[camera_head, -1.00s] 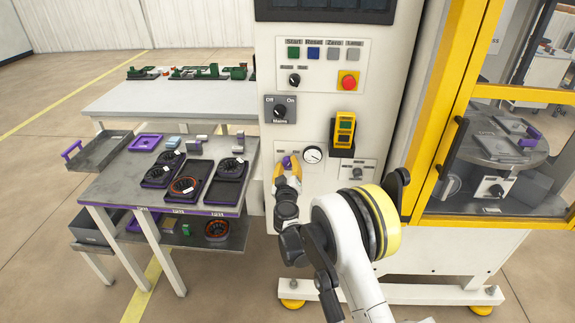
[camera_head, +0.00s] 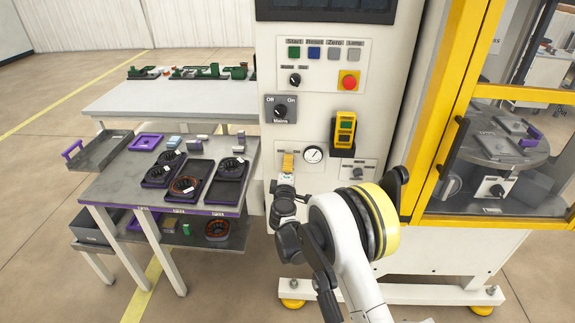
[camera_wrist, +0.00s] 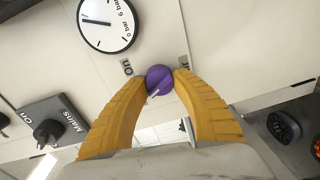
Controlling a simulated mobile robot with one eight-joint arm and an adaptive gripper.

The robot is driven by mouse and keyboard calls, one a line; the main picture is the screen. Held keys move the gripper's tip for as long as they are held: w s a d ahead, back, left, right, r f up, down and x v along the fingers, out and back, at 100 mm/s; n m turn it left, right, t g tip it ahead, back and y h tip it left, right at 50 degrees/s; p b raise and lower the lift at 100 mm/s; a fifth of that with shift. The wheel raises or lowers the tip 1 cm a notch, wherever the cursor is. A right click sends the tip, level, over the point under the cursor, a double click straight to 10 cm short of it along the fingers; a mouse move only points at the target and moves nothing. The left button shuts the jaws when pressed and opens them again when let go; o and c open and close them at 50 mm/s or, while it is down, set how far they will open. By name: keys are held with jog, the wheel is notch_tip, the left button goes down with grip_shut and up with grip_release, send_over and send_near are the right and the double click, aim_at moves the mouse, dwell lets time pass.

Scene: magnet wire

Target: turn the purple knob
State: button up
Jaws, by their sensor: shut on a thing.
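The purple knob (camera_wrist: 160,79) is on the white machine panel, seen between the fingertips in the wrist view. A pale pointer mark on it points down and to the left. My gripper (camera_wrist: 160,80) has yellow ribbed fingers, shut on the knob from both sides. In the head view my gripper (camera_head: 288,156) is at the panel, left of the pressure gauge (camera_head: 313,155), and hides the knob. The gauge (camera_wrist: 107,22) also shows at the top left of the wrist view. Labels flank the knob, one reading "on"; the other is partly covered by a finger.
The black mains switch (camera_head: 280,110) is above my gripper on the panel, with a yellow pendant (camera_head: 344,133) to the right. The red emergency button (camera_head: 348,82) is higher up. A table (camera_head: 110,188) with trays and wound parts stands to the left.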

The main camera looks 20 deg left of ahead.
jog(key=shift+n, duration=1.1)
jog(key=o, duration=1.2)
jog(key=shift+s, duration=0.1)
jog(key=v, duration=1.1)
jog(key=shift+s, duration=0.4)
jog(key=shift+r, duration=0.1)
